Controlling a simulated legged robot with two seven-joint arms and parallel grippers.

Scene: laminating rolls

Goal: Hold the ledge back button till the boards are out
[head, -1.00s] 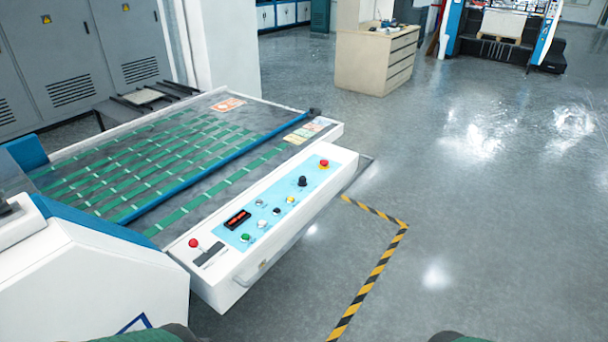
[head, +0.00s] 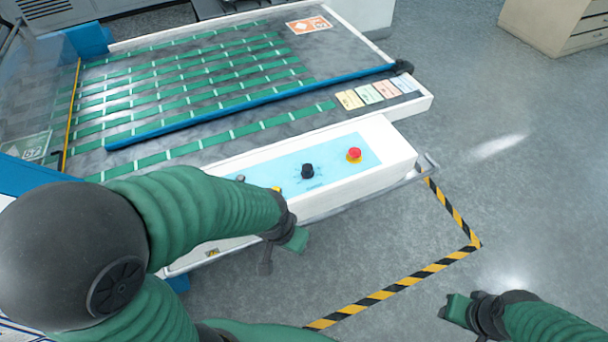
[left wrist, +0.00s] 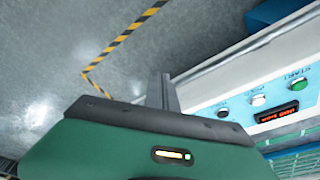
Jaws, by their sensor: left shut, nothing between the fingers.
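The white control panel (head: 385,160) with a light blue face carries a red stop button (head: 354,153), a black knob (head: 307,171) and a yellow button (head: 277,189), partly hidden by my left arm. In the left wrist view the panel shows a black button (left wrist: 222,112), a white button (left wrist: 258,100), a green button (left wrist: 298,85) and a red-lit display (left wrist: 277,112). I cannot read which is ledge back. My left gripper (head: 266,266) is shut and empty in front of the panel, apart from the buttons. My right gripper (head: 445,312) is over the floor; its jaws are unclear. I see no boards.
A belt table (head: 335,50) with green strips and a blue bar (head: 250,105) lies behind the panel. A metal rail (head: 428,165) runs along the panel's front. Yellow-black tape (head: 400,285) marks the floor. A beige cabinet (head: 555,25) stands far right; the floor between is clear.

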